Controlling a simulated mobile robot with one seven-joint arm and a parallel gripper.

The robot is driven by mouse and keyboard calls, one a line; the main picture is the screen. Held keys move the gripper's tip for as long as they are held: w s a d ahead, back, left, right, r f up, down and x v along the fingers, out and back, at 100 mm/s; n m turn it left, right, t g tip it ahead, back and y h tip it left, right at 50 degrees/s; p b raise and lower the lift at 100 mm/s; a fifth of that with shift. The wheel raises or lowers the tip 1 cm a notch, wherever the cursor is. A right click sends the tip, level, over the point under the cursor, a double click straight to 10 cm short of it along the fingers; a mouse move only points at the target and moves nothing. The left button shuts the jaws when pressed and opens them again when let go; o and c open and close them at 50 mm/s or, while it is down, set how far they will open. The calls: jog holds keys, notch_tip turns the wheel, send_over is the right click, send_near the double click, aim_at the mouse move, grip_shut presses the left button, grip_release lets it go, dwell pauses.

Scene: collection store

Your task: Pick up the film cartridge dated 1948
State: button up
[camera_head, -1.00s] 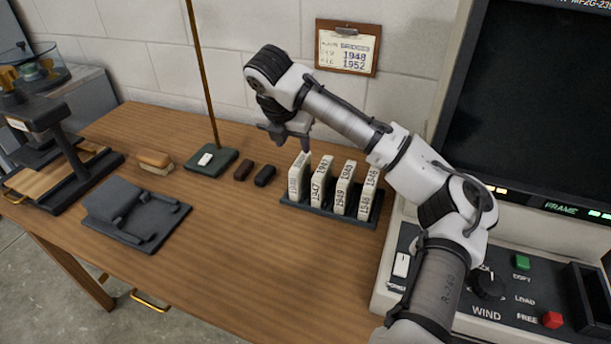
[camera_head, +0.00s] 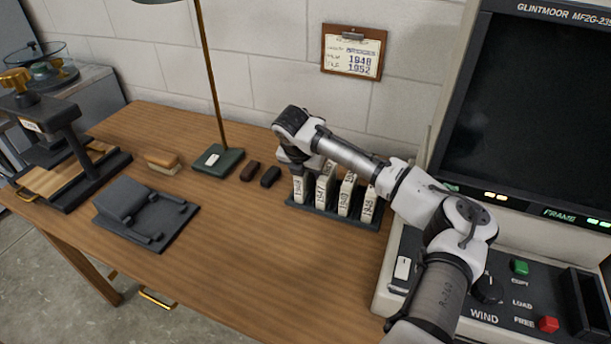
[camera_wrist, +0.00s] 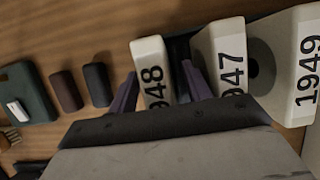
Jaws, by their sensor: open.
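The film cartridge ending in 948 (camera_wrist: 152,62) is a white upright block with black digits; its first digit is hidden by my gripper. It stands at the left end of the dark rack (camera_head: 336,217), and it also shows in the head view (camera_head: 299,191). My gripper (camera_wrist: 160,88) is open, with one dark finger on each side of this cartridge. The right finger is in the gap beside the neighbouring cartridge ending in 947 (camera_wrist: 226,62). I cannot tell whether either finger touches.
The cartridge marked 1949 (camera_wrist: 297,65) stands further right. Two small dark blocks (camera_head: 251,171) (camera_head: 270,177) and the green lamp base (camera_head: 218,161) lie left of the rack. The reader machine (camera_head: 530,120) stands at right. A card (camera_head: 352,52) hangs on the wall.

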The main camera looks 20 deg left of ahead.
jog(key=shift+f, duration=0.1)
jog(key=shift+c, duration=0.4)
grip_shut()
